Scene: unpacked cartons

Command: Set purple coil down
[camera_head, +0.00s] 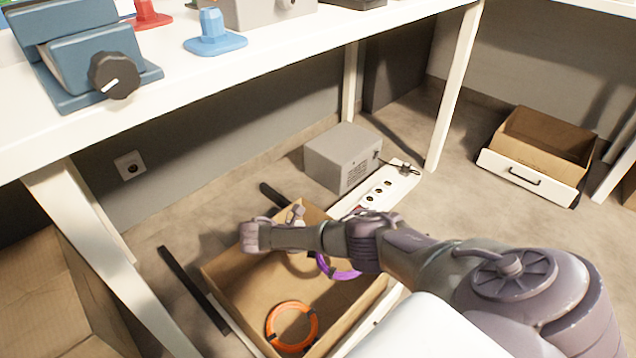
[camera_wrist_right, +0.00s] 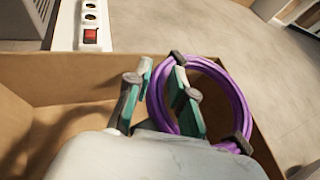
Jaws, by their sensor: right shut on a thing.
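A purple coil (camera_head: 338,270) shows partly below my right arm in the head view, over the open brown carton (camera_head: 232,290). In the right wrist view my right gripper (camera_wrist_right: 160,92) is shut on the near-left side of the purple coil (camera_wrist_right: 236,92). The coil's ring stands out to the right of the fingers, close to the carton's wall (camera_wrist_right: 65,72). I cannot tell if the coil touches the carton. My left gripper is not in view.
An orange coil (camera_head: 292,325) lies in the carton. A white power strip (camera_head: 395,188) and a grey box (camera_head: 342,157) stand behind it. A white table (camera_head: 200,80) overhangs the back.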

